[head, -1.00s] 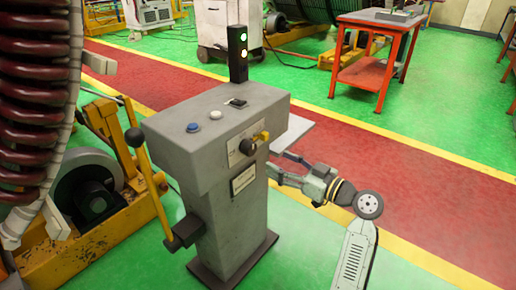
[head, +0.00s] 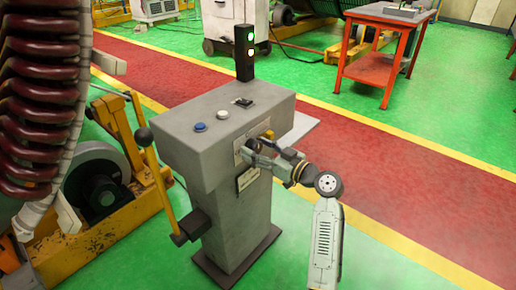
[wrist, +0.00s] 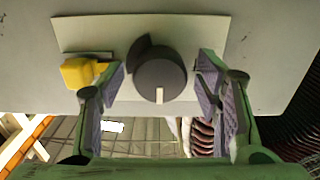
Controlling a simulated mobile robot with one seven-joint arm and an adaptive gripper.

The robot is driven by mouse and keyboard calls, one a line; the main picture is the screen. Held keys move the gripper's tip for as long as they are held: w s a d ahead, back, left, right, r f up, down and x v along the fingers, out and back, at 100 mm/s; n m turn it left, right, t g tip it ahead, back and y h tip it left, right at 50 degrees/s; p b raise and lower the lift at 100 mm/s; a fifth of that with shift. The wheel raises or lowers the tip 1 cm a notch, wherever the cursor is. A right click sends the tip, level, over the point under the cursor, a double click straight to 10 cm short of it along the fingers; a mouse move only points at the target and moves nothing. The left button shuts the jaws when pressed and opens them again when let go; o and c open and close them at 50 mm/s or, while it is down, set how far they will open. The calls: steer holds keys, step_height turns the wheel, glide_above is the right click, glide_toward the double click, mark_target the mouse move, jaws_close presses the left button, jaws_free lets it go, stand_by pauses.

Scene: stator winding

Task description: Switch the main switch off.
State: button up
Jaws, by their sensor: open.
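The main switch is a dark round knob (wrist: 160,80) with a pale mark pointing down in the wrist picture. It sits on a light plate (wrist: 200,30) on the front of the grey console (head: 226,225). My gripper (head: 248,148) is at this plate, its arm reaching in from the right. In the wrist view my open gripper (wrist: 158,78) has one finger on each side of the knob, with a visible gap at both. In the head view my gripper hides the knob. A yellow part (wrist: 77,72) is beside the knob, close to the left finger.
The console top has a blue button (head: 200,127), a white button (head: 223,114) and a signal light (head: 245,50) glowing green. A lever (head: 160,185) stands at the console's left. A red table (head: 380,65) is at the back. Floor to the right is clear.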

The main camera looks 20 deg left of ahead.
steer(key=c, duration=1.2)
steer(key=shift+o, duration=0.2)
